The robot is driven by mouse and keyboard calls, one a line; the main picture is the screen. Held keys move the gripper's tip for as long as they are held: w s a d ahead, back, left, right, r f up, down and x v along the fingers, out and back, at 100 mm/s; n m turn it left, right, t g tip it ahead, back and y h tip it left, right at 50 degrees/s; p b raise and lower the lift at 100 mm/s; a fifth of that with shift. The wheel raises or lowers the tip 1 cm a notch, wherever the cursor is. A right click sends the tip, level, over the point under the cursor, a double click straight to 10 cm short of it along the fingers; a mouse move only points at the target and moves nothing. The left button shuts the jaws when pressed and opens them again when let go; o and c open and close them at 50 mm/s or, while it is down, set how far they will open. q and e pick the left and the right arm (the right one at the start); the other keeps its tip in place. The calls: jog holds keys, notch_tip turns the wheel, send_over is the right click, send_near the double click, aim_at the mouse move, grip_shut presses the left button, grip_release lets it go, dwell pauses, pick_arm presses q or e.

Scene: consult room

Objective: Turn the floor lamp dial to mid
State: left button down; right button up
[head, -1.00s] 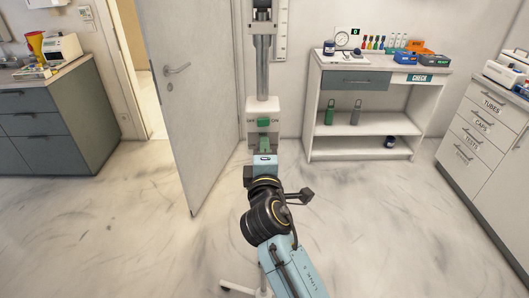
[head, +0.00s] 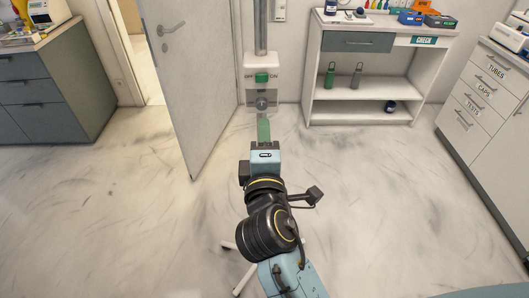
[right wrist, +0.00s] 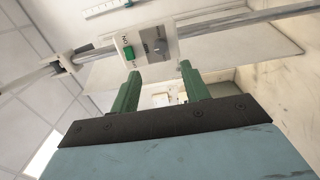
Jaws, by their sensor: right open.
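The dial's exact setting is too small to read. My right gripper (head: 263,122) is just below the dial in the head view. Its two green fingers (right wrist: 160,76) are apart and empty, clear of the dial. My left gripper is not in view.
A grey door (head: 178,100) stands ajar to the left of the lamp. A white shelf unit (head: 314,65) is behind to the right, and a drawer cabinet (head: 505,110) is at far right. The lamp's white legs (head: 245,280) show beside my arm. Floor around is clear.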

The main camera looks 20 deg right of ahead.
jog(key=shift+v, duration=1.55)
jog(key=a+f+g+y, duration=0.2)
jog(key=f, duration=0.7)
jog(key=a+f+g+y, duration=0.1)
jog(key=a+f+y, duration=0.15)
jog(key=f, duration=0.65)
jog(key=s+d+f+m+g+y+b, duration=0.1)
jog(key=s+f+g, duration=0.25)
jog(key=f, duration=0.85)
jog(key=s+f+m+g+b, duration=0.15)
jog(key=s+f, duration=0.35)
jog(key=f, duration=0.7)
jog(key=s+d+f+m+g, duration=0.2)
jog(key=s+d+f, duration=0.3)
jog(key=s, duration=0.4)
jog(key=s+d+f+m+g, duration=0.3)
jog(key=s+d+f+m, duration=0.1)
jog(key=s+f, duration=0.4)
jog(key=s+d+f+m+g, duration=0.3)
jog(key=s+d+f, duration=0.4)
jog(key=s, duration=0.5)
jog(key=shift+m, duration=0.45)
jog(key=shift+d+h, duration=0.15)
jog(key=shift+h, duration=0.1)
